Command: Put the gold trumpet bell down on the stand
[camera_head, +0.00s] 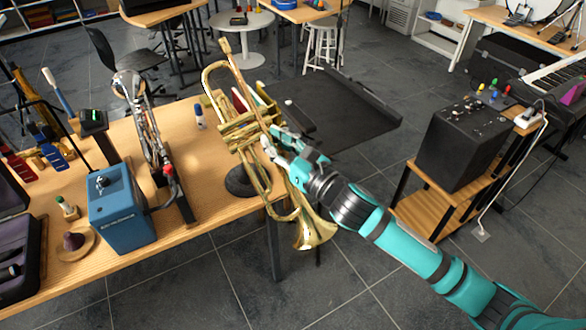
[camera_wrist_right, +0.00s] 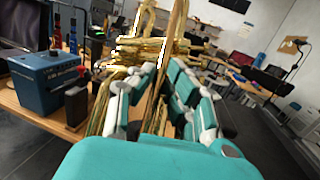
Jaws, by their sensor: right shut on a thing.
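The gold trumpet (camera_head: 252,128) is held at the right end of the wooden table, its bell (camera_head: 317,234) low and in front of the table edge, its mouthpiece end pointing up and back. My right gripper (camera_head: 278,148) is shut on the trumpet's middle tubing. The wrist view shows my fingers (camera_wrist_right: 160,88) on both sides of gold tubing (camera_wrist_right: 150,50). A dark round base (camera_head: 240,182), seemingly the stand, sits on the table behind the trumpet. Its upper part is hidden, and I cannot tell whether the trumpet touches it. My left gripper is not in view.
The wooden table (camera_head: 140,242) also carries a blue box (camera_head: 122,210), another instrument on a support (camera_head: 150,125), small bottles and a dark case (camera_head: 20,245). A black amplifier (camera_head: 462,140) stands on a wooden shelf to the right. Open floor lies in front.

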